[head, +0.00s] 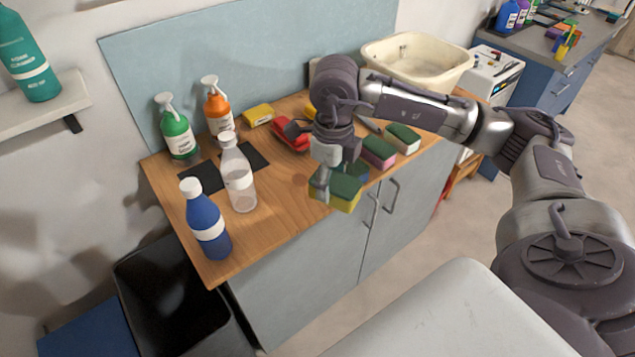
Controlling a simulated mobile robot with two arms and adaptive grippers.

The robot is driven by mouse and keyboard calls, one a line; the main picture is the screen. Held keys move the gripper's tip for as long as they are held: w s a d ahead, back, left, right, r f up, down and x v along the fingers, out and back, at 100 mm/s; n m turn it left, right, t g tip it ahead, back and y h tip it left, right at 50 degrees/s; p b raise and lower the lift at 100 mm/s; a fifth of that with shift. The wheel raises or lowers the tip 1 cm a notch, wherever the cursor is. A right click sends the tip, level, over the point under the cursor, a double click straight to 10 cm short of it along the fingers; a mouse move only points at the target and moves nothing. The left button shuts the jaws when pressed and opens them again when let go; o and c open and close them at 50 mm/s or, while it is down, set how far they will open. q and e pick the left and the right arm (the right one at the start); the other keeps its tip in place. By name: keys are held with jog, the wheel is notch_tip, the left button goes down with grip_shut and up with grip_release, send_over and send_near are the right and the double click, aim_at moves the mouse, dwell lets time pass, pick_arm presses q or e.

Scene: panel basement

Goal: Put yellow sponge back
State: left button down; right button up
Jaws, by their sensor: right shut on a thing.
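A yellow sponge (335,201) with a green top is at the front edge of the wooden counter in the head view. My right gripper (322,188) reaches down over it and is shut on it. I cannot tell whether the sponge touches the counter. More sponges, one pink (379,152) and one with a dark green top and pale body (403,138), lie to the right on the counter. Another yellow block (258,115) lies near the back panel. My left gripper does not show.
The wooden counter (270,216) holds a blue bottle (207,222), a clear bottle (237,177), green (178,135) and orange (217,112) spray bottles, and a red object (292,136). A cream basin (416,60) stands at the right. The counter's front middle is bare.

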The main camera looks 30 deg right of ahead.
jog(key=w+d+f+p, duration=0.1)
jog(key=w+f, duration=0.1)
jog(key=w, duration=0.1)
jog(key=w+d+f+p, duration=0.1)
jog(key=w+f, duration=0.1)
jog(key=w, duration=0.1)
jog(key=w+f+p, duration=0.1)
jog(key=w+f, duration=0.1)
jog(key=w, duration=0.2)
jog(key=shift+d+f, duration=0.15)
jog(key=shift+d, duration=0.25)
notch_tip(320, 180, down, 3)
jog(key=shift+s+p, duration=0.1)
jog(key=shift+p, duration=0.65)
jog(key=shift+f, duration=0.65)
jog(key=o, duration=1)
